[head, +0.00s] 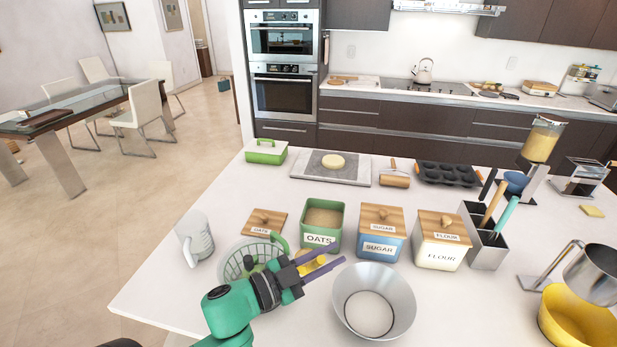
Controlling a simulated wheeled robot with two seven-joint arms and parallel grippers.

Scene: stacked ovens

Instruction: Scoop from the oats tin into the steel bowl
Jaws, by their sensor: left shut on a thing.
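The oats tin (330,238) is a green square tin, open at the top, with pale brown oats inside. Its wooden lid (258,228) lies on the counter to its left. The steel bowl (400,305) stands at the front; its round bottom looks pale and I cannot tell whether anything lies in it. My left gripper (318,265) is in front of the oats tin, to the upper left of the bowl. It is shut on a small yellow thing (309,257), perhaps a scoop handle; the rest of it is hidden. My right gripper is out of view.
A wire basket (230,262) is partly behind my left arm, with a white jug (195,238) beside it. Closed sugar (379,246) and flour (440,255) tins and a utensil holder (487,252) stand right of the oats. A yellow bowl (550,325) is at the front right.

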